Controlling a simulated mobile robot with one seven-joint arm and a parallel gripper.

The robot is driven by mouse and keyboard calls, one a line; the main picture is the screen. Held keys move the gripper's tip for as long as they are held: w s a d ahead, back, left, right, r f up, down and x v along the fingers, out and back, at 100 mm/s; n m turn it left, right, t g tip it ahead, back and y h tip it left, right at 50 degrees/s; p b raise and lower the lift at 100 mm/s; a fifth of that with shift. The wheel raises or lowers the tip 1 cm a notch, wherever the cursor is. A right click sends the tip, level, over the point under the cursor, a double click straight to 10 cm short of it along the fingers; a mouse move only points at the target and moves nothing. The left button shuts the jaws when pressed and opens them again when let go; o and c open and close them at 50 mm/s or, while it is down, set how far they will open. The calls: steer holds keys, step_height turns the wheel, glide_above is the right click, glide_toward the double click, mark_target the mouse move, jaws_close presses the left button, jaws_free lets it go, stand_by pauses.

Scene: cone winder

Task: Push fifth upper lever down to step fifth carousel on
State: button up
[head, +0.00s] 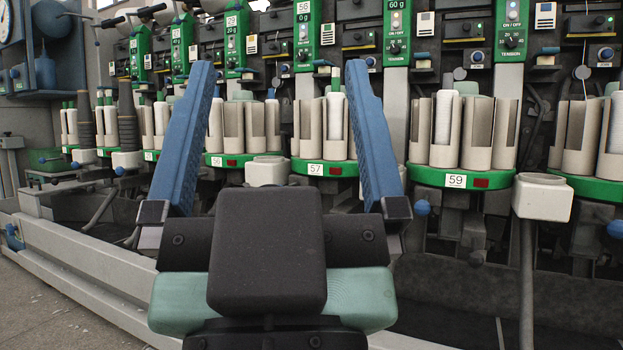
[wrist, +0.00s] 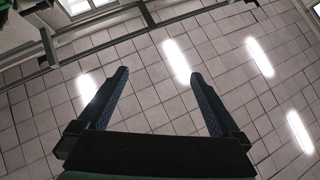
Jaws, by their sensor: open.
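My gripper (head: 281,70) is open and empty, with its two blue fingers raised in front of the winder. The wrist view also shows it open (wrist: 158,75). Carousels with pale upright cylinders on green bases stand in a row; one is labelled 57 (head: 324,168) and shows between my fingers, and one labelled 59 (head: 431,176) stands to the right. Small blue upper knobs (head: 478,56) sit above the carousels, below the green panels. Blue balls (head: 421,207) also show lower down. I cannot tell which lever is the fifth. My gripper appears to touch none of them.
White boxes stick out between carousels, one on a post at right (head: 542,197). A long grey rail (head: 80,285) runs along the machine's foot. Bare floor (head: 40,310) shows at lower left.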

steer(key=shift+c, duration=0.2)
steer(key=shift+c, duration=1.1)
steer(key=shift+r+p, duration=0.3)
steer(key=shift+p, duration=0.05)
steer(key=shift+c, duration=1.3)
step_height(320, 180, up, 10)
steer(key=p, duration=1)
steer(key=shift+r, duration=0.15)
jaws_close()
step_height(320, 180, up, 59)
steer(key=p, duration=5.9)
steer(key=shift+a+r, duration=0.1)
